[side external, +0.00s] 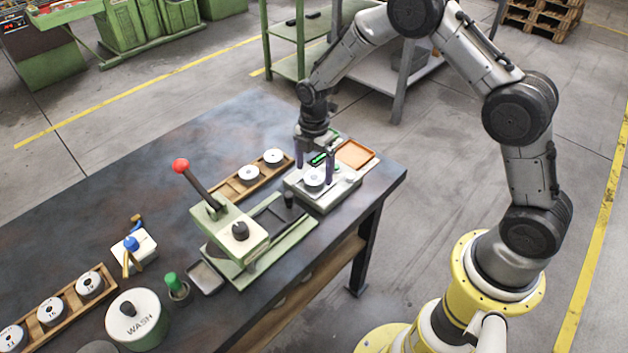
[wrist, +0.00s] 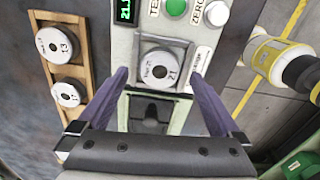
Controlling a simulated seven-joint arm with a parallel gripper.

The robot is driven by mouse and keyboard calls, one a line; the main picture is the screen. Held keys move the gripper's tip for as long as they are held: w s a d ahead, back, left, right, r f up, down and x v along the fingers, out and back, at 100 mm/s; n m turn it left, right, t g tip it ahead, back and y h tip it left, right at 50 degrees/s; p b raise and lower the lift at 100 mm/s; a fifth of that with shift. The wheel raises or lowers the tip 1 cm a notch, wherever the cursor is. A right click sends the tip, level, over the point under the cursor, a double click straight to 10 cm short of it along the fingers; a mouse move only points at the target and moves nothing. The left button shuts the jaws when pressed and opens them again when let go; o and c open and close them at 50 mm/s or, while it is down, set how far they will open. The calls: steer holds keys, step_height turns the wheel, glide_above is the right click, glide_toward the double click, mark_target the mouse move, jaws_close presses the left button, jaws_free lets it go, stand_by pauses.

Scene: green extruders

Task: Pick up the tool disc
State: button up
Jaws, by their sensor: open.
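A white-topped disc with a dark centre hole sits on the square pan of a bench scale, in the side external view (side external: 314,177) and in the wrist view (wrist: 158,68). Its top carries small lettering that seems to include "21". My gripper (side external: 314,174) is open above the scale, its two purple fingers pointing down around the disc. In the wrist view my gripper (wrist: 159,76) has one fingertip at each side of the disc, with gaps; nothing is held. Other similar discs are in view; no label says which is the tool disc.
A green press (side external: 240,236) with a red-knobbed lever stands close by. Another disc rack (side external: 68,308) and a WASH pot (side external: 140,325) lie front left.

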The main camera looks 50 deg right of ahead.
steer(key=shift+f, duration=1.15)
steer(key=shift+r, duration=0.1)
jaws_close()
